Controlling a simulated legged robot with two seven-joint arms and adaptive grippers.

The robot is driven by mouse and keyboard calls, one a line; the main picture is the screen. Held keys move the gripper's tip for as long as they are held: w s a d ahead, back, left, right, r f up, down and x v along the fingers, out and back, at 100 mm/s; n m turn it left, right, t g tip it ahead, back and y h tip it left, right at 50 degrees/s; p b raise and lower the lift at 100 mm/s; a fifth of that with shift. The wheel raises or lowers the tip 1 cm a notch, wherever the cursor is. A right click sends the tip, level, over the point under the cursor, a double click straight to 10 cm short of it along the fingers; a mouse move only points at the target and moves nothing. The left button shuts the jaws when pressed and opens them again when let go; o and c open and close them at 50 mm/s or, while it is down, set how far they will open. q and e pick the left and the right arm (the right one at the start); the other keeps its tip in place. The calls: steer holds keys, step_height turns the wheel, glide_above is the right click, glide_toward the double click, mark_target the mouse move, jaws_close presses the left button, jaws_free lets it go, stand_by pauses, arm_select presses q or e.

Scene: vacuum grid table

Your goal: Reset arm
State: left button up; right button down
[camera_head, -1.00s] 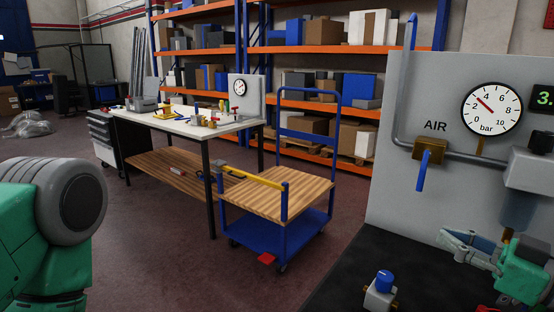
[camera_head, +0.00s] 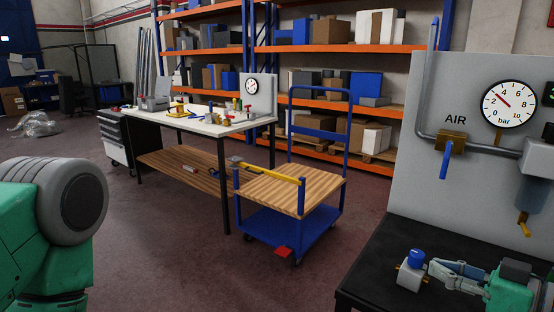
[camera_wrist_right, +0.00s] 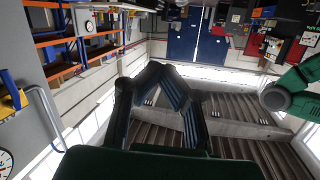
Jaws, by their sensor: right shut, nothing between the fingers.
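My right gripper (camera_head: 434,268) is at the lower right of the head view, over the dark bench top, fingers pointing left. It is shut and empty. In the right wrist view its two dark fingers (camera_wrist_right: 158,72) meet at the tips, with nothing between them. Its fingertips appear just right of a small grey fitting with a blue knob (camera_head: 409,276); I cannot tell whether they touch. My left gripper is out of view; only a green and grey part of my left arm shows at the left edge.
A grey panel (camera_head: 410,160) with a pressure gauge (camera_head: 508,104), pipe and blue-handled air valve (camera_head: 445,160) rises behind the dark bench (camera_head: 385,250). A blue cart (camera_head: 290,235) and white-topped workbench (camera_head: 200,126) stand farther left. Open floor lies between my left arm and the cart.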

steer(key=s+a+f+m+g+h, duration=0.1)
steer(key=s+f+m+g+h, duration=0.3)
steer(key=f, duration=0.6)
steer(key=s+a+f+g+h, duration=0.1)
steer(key=s+f+g+h, duration=0.3)
steer(key=f, duration=0.7)
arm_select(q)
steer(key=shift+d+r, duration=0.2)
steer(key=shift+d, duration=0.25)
arm_select(e)
steer(key=s+d+f+m+g+h, duration=0.1)
steer(key=s+f, duration=0.4)
steer(key=s, duration=0.3)
steer(key=s+d+f+g+h, duration=0.1)
steer(key=s+d+f+g, duration=0.1)
steer(key=s+f, duration=0.4)
steer(key=shift+s+d+m, duration=0.25)
steer(key=shift+s+m, duration=0.15)
steer(key=shift+s, duration=0.8)
